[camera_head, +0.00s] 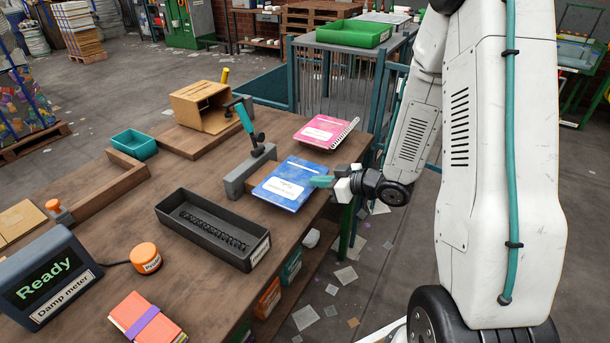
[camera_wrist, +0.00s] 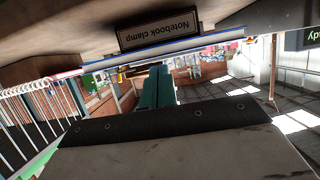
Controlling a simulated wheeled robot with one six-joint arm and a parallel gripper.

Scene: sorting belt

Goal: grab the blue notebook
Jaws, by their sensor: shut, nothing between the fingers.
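The blue notebook (camera_head: 279,186) lies flat near the right edge of the wooden table, with a white label on its cover. Its left edge is at a grey clamp (camera_head: 238,180) with a teal lever. My gripper (camera_head: 319,181) is at the notebook's right edge, its teal fingers together and empty. In the head view the fingertips overlap the notebook's edge; I cannot tell whether they touch. In the wrist view the shut fingers (camera_wrist: 155,85) point ahead, below a thin blue and white edge that looks like the notebook. A "Notebook clamp" label (camera_wrist: 159,29) is above them.
A pink spiral notebook (camera_head: 325,131) lies just behind the blue one. Open floor is right of the table.

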